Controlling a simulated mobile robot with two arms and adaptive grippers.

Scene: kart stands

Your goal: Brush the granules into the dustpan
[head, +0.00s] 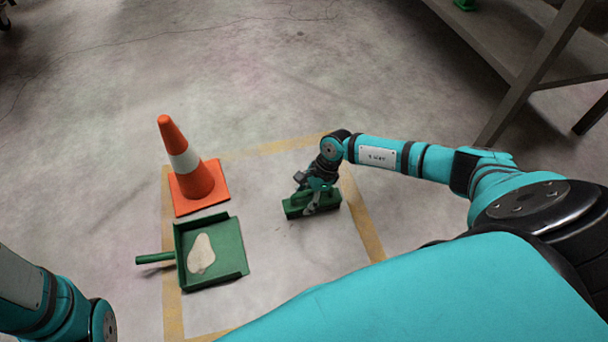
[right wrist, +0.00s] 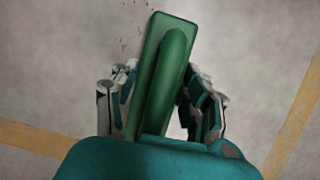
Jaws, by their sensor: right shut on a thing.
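A green dustpan (head: 232,243) lies on the floor, its handle pointing left. A pale, flat heap of granules (head: 201,254) lies inside it. A green brush (head: 297,208) is on or just above the floor to the right of the dustpan, apart from it. My right gripper (head: 316,193) is shut on the brush's raised grip. In the right wrist view, the fingers (right wrist: 163,90) flank the brush (right wrist: 160,50), and a few loose granules (right wrist: 138,22) lie on the floor beside its far end. The bristles are hidden. My left gripper is out of view.
An orange and white cone (head: 190,170) stands just behind the dustpan. Yellow tape (head: 362,215) marks a square on the floor around the brush. A grey metal bench (head: 530,65) stands at the upper right.

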